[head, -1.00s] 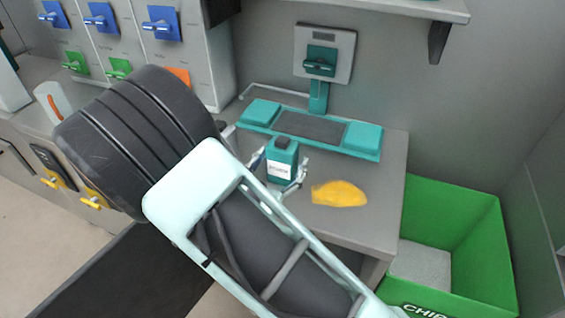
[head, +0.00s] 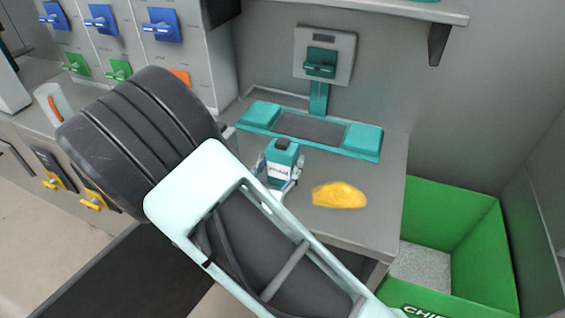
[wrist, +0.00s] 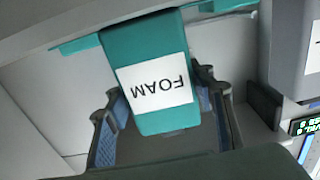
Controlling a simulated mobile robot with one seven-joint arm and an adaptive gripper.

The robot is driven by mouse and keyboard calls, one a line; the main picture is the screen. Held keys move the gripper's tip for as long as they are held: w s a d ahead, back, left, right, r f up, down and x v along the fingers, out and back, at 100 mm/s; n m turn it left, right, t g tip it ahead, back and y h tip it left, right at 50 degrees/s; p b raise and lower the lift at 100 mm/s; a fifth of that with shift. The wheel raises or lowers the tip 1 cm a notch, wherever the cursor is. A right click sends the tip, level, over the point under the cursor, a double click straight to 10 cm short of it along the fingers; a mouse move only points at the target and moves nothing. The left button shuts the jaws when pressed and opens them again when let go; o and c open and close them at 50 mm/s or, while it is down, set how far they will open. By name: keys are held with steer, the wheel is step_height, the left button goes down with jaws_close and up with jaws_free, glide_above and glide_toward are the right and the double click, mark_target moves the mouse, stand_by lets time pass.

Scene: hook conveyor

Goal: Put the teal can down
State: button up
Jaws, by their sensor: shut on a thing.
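The teal can (head: 281,156) has a dark cap and a white label, and is over the grey counter in front of the teal scale-like stand in the head view. In the wrist view the can (wrist: 150,60) fills the middle, its label reading FOAM upside down. My gripper (head: 280,172) has its fingers on both sides of the can; the fingers (wrist: 163,122) also show in the wrist view. It is shut on the can. My arm hides part of the counter below, and I cannot tell whether the can's base touches the counter.
A yellow cloth-like thing (head: 339,195) lies on the counter (head: 385,200) just right of the can. The teal stand (head: 362,140) with its dark plate is behind. A green bin (head: 470,210) stands on the right. Panels with blue and green handles are at the left.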

mark_target(278, 157)
steer(key=shift+r, duration=0.6)
step_height(278, 157, up, 2)
steer(key=shift+r+p, duration=0.15)
steer(key=shift+p, duration=0.3)
steer(key=s+a+r+p, duration=0.1)
steer(key=s+a+r, duration=0.1)
steer(key=s+r, duration=0.35)
steer(key=s+a+r+p, duration=0.2)
steer(key=s+a+r, duration=0.15)
steer(key=s, duration=0.35)
steer(key=w+d+f+m+g+h, duration=0.35)
steer(key=w+d, duration=0.25)
steer(key=d, duration=0.4)
steer(key=w+d+f+m+g+h, duration=0.3)
steer(key=w+d+h, duration=0.3)
steer(key=d, duration=0.5)
step_height(278, 157, up, 10)
steer(key=y+p, duration=0.2)
steer(key=p, duration=1.5)
steer(key=shift+w+a+n+t+y, duration=0.1)
steer(key=shift+w+n+t+y, duration=0.95)
steer(key=shift+n+y, duration=1)
steer(key=shift+w+n+t+y, duration=0.6)
steer(key=shift+n+t+y, duration=0.85)
steer(key=shift+y, duration=1.05)
steer(key=shift+w+a+n+t+y, duration=0.1)
steer(key=shift+w+n+t+y, duration=0.95)
steer(key=shift+n+y, duration=1)
